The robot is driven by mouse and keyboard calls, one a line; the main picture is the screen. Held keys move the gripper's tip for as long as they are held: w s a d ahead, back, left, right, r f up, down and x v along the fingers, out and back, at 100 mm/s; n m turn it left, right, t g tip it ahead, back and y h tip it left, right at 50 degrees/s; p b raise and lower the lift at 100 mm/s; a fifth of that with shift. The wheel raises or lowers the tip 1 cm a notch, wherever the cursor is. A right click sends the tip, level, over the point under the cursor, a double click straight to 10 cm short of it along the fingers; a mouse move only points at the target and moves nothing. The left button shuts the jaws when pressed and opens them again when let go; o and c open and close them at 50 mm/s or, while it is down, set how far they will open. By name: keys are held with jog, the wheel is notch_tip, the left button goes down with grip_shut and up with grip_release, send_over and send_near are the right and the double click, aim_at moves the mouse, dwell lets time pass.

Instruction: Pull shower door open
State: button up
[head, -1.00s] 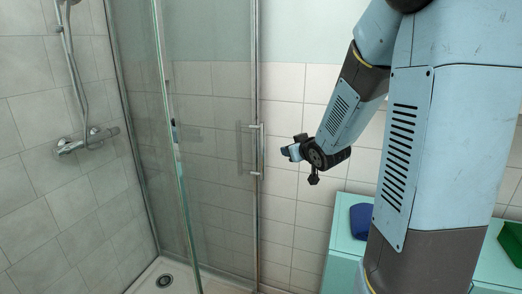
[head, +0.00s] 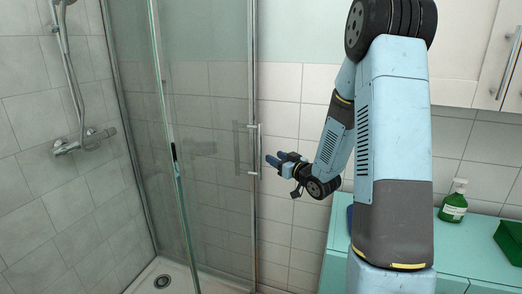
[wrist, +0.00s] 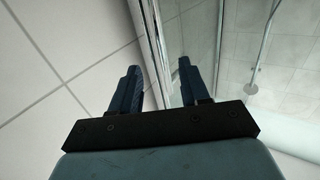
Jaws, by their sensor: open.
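The glass shower door (head: 215,95) stands upright and looks closed. Its vertical metal bar handle (head: 258,150) is near the right edge, beside a metal frame post. My gripper (head: 270,158) is open and empty just right of the handle, fingers pointing left toward it. I cannot tell from the head view whether the fingertips touch it. In the wrist view my gripper (wrist: 158,72) has its two dark blue fingers apart. A metal upright (wrist: 152,40) runs between them, with the glass door (wrist: 195,35) on the right and wall tiles on the left.
A teal counter (head: 480,250) stands at the lower right. It holds a green soap bottle (head: 454,207) and a green box (head: 510,243). Cabinet doors (head: 470,75) hang above. A shower mixer (head: 85,142) is on the tiled wall at far left.

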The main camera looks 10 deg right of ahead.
aim_at(261, 149)
jog(key=x, duration=1)
jog(key=shift+w, duration=0.25)
jog(key=shift+c, duration=0.3)
grip_shut()
jog(key=shift+d, duration=0.2)
jog(key=shift+a, duration=0.1)
